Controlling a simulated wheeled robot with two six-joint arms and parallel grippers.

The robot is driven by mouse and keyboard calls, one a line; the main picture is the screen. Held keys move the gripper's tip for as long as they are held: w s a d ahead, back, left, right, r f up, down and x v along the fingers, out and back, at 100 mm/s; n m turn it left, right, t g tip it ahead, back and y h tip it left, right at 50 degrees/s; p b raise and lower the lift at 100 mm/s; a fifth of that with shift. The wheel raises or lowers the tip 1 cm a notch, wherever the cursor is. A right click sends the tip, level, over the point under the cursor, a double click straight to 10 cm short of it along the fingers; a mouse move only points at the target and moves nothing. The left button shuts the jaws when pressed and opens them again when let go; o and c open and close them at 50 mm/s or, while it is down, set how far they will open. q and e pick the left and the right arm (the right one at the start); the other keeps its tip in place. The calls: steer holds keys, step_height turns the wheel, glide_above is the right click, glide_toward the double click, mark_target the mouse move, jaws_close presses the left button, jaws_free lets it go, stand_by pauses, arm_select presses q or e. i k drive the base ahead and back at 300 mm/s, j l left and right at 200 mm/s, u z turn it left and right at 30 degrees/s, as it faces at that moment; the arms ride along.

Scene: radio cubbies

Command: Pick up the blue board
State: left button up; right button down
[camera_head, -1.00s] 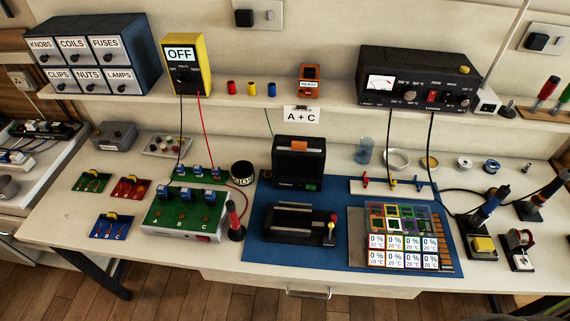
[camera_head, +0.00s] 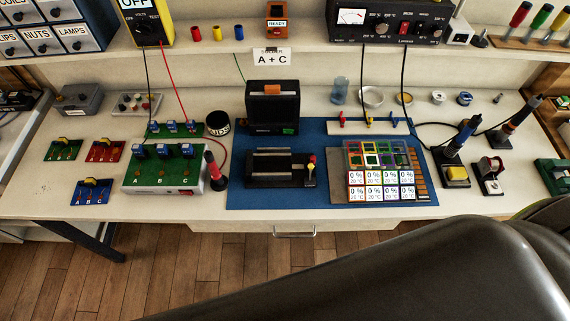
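The blue board (camera_head: 91,193) is a small blue square with white letters A, B, C and a yellow part on top. It lies flat at the left front of the white workbench, near the front edge. It sits below a red board (camera_head: 105,151) and a green board (camera_head: 63,150), apart from both. Neither of my grippers shows. A large dark arm link of mine fills the lower right of the view, far from the blue board.
A green test board (camera_head: 165,177) with A, B, C stands right of the blue board. A red-handled tool (camera_head: 215,172) stands beside it. A blue mat (camera_head: 237,190) with a black device (camera_head: 272,106) lies mid-bench. Bench surface left of the blue board is clear.

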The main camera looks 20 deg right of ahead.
mark_target(93, 191)
steer(key=u, duration=1.15)
